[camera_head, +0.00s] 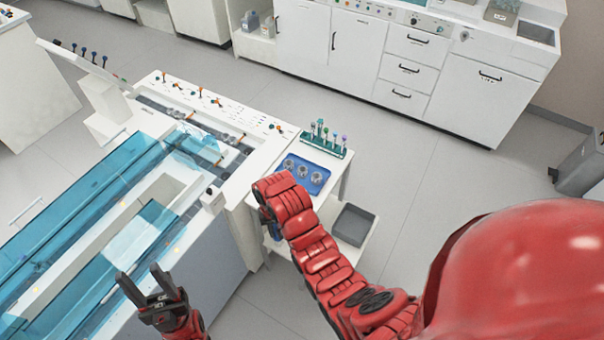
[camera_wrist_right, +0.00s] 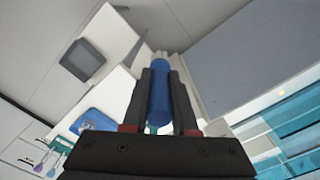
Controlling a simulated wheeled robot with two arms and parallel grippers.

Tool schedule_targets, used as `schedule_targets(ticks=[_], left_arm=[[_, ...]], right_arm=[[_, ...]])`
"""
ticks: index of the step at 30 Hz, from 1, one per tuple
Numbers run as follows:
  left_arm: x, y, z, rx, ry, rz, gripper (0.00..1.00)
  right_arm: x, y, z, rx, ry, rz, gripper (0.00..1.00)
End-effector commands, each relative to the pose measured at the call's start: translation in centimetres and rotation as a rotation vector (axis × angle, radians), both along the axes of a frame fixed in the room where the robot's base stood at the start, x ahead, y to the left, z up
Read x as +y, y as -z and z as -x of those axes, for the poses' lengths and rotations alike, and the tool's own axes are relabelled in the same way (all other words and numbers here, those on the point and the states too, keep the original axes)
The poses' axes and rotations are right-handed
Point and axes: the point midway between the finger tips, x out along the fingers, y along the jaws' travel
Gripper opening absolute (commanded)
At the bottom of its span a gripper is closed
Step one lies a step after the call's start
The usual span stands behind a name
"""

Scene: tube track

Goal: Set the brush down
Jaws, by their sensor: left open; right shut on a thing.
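The brush (camera_wrist_right: 160,100) has a thick blue handle and a pale end pointing away from my wrist. My right gripper (camera_wrist_right: 161,72) is shut on the handle, with one black finger on each side. In the head view, my right gripper (camera_head: 266,214) is mostly hidden behind my red forearm, beside the small white cart (camera_head: 336,168). A bit of the blue handle (camera_head: 275,231) shows below it. My left gripper (camera_head: 146,284) is open and empty, in front of the white machine with blue clear covers.
A blue tray (camera_head: 318,184) with three round metal pieces and a green rack (camera_head: 327,149) of coloured items stand on the cart. A grey bin (camera_head: 354,224) is on its lower shelf. The white machine (camera_head: 221,245) stands close on the left. Floor is clear to the right.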

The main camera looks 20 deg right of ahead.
Motion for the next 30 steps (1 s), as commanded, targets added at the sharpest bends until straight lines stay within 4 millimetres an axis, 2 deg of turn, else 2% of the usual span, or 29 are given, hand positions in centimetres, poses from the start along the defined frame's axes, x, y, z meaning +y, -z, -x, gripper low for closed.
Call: schedule_targets(ticks=[2,5,12,18,21,30], left_arm=[[0.0,0.6,0.0,0.000,0.000,0.000,0.50],[0.0,2.3,0.0,0.000,0.000,0.000,0.50],[0.0,7.6,0.0,0.000,0.000,0.000,0.50],[0.0,11.5,0.0,0.000,0.000,0.000,0.50],[0.0,9.8,0.0,0.000,0.000,0.000,0.50],[0.0,9.4,0.0,0.000,0.000,0.000,0.50]], right_arm=[[-0.5,0.4,-0.3,-0.002,-0.003,-0.001,0.00],[-1.8,0.9,-2.1,-0.007,0.000,-0.001,0.00],[-5.4,2.0,-7.2,-0.005,0.000,-0.001,0.00],[-7.8,2.2,-10.7,-0.004,-0.001,-0.001,0.00],[-8.4,1.0,-11.5,0.002,-0.002,-0.001,0.00],[-9.2,1.4,-12.7,-0.001,-0.003,-0.001,0.00]])
